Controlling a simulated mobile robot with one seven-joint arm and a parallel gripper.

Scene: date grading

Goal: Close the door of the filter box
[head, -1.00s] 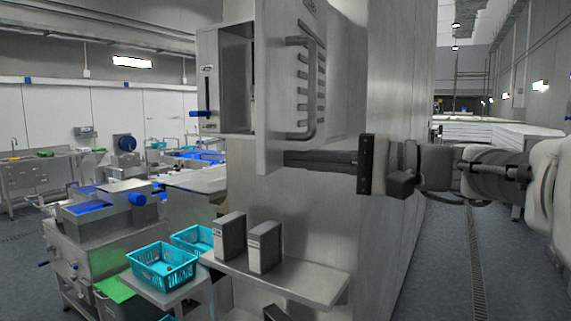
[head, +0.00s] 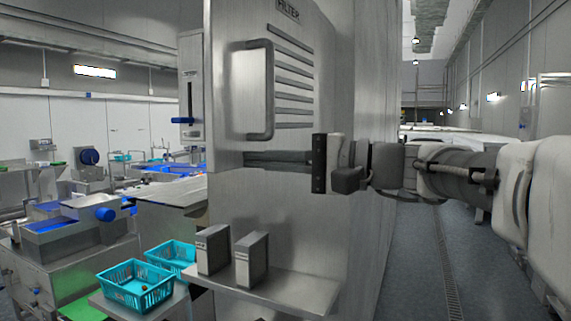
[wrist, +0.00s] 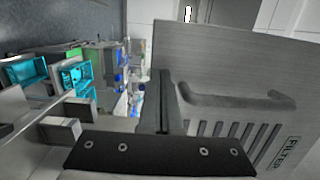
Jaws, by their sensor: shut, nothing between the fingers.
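The filter box door (head: 222,60) is a grey metal panel with slots and a FILTER label. It has a bar handle (head: 268,90). It faces me at a slant, and I cannot tell whether it is flush with the box. The door also shows in the wrist view (wrist: 225,60), with its handle (wrist: 230,101). My gripper (head: 246,158) is shut and empty, lying across the door's face just below the handle. In the wrist view its fingers (wrist: 160,78) are beside the handle's near end. Contact with the door is not clear.
A metal shelf (head: 300,290) with two grey boxes (head: 252,259) juts out below the door. Teal baskets (head: 135,286) stand to its left. A cabinet with a blue lever (head: 182,121) is behind the door's left edge. The aisle at right is clear.

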